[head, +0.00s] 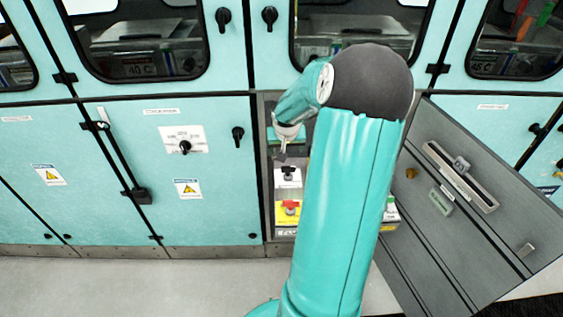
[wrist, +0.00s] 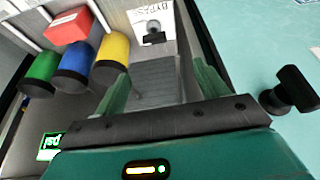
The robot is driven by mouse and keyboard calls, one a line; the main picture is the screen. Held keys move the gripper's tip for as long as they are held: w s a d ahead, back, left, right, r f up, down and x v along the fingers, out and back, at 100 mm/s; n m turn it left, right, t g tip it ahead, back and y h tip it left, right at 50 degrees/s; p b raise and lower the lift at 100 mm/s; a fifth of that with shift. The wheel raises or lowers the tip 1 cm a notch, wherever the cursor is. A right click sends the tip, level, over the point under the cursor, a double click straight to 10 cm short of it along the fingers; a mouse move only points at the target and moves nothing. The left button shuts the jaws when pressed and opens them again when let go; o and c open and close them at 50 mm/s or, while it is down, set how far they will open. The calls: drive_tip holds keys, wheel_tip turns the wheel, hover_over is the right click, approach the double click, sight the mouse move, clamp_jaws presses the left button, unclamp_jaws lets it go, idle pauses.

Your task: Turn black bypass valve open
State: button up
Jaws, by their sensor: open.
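The black bypass valve (head: 289,170) is a small dark knob on a white label inside the open cabinet in the head view. In the wrist view the black knob (wrist: 153,32) sits on a white plate whose lettering is partly readable as "BYPASS". My gripper (wrist: 160,72) is open, with its two green fingers apart and nothing between them. The knob lies beyond the fingertips, roughly in line with the gap, and is not touched. In the head view my gripper (head: 283,150) is at the cabinet opening, just above the valve. My arm hides part of the cabinet inside.
A red valve (head: 290,206) on a yellow plate is below. The grey-lined cabinet door (head: 470,190) stands open at right. Green (wrist: 41,70), blue (wrist: 75,65) and yellow (wrist: 112,58) cylinders are left of my fingers. A black door handle (wrist: 290,90) is close on the right.

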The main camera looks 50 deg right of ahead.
sight(288, 166)
drive_tip(key=x, duration=1)
drive_tip(key=d+x, duration=0.1)
drive_tip(key=x, duration=0.4)
drive_tip(key=shift+s+r, duration=0.1)
drive_tip(key=shift+s, duration=0.25)
drive_tip(key=shift+c, duration=0.2)
drive_tip(key=c, duration=0.9)
